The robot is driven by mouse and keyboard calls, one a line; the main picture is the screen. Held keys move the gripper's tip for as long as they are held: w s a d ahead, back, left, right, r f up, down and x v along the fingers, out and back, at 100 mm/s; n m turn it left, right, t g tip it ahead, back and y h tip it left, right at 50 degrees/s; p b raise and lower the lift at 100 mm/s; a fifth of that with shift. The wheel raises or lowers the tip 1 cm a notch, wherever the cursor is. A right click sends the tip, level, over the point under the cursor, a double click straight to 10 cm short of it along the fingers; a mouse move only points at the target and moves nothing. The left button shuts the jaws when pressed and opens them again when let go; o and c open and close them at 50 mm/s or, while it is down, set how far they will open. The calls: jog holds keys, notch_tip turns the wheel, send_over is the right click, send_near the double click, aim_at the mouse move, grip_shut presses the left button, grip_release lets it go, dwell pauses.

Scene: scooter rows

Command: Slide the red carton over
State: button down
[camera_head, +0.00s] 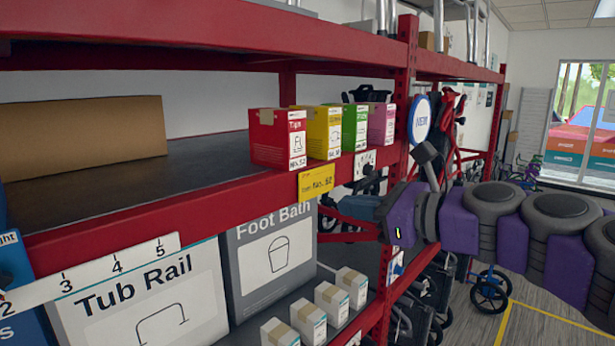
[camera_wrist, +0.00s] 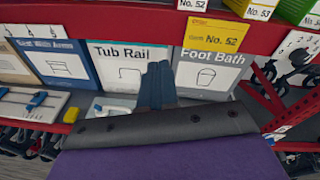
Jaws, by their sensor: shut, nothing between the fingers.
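The red carton (camera_head: 278,139) stands upright on the upper shelf, at the left end of a row of cartons. A white No. 52 label is on its face. In the wrist view only a low part of what seems to be this carton (camera_wrist: 194,4) shows at the top edge. My gripper (camera_head: 352,207) reaches in from the right, in front of the rack, lower than the carton and to its right, apart from it. In the wrist view its blue-grey fingers (camera_wrist: 158,72) are together and empty, in front of the Tub Rail and Foot Bath boxes.
Yellow (camera_head: 323,133), green (camera_head: 349,127) and purple (camera_head: 381,124) cartons stand right of the red one. Bare dark shelf (camera_head: 200,165) lies to its left, before a brown box (camera_head: 80,138). A yellow tag (camera_head: 316,181) and a numbered strip (camera_head: 90,275) are on the red shelf edge.

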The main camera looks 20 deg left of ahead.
jog(key=w+d+r+m+t+y+p, duration=0.1)
jog(key=w+d+r+m+t+p, duration=0.15)
jog(key=r, duration=0.45)
send_near(296, 148)
jog(key=shift+m+g, duration=0.45)
jog(key=x, duration=0.3)
jog(key=b+x, duration=0.1)
jog(key=x, duration=0.3)
jog(key=shift+w+d, duration=0.1)
jog(key=shift+w, duration=0.15)
jog(key=shift+w+a+r+p, duration=0.1)
jog(key=shift+a+r+p, duration=0.05)
jog(key=shift+a+p, duration=0.3)
jog(key=p+x, duration=0.4)
jog(key=x, duration=0.2)
jog(key=shift+w+a+r+p, duration=0.1)
jog(key=shift+r+p, duration=0.05)
jog(key=shift+p, duration=0.15)
jog(key=shift+w+a, duration=0.15)
jog(key=shift+a, duration=0.3)
jog(key=shift+d+f, duration=0.1)
jog(key=shift+f, duration=0.1)
jog(key=shift+d, duration=0.25)
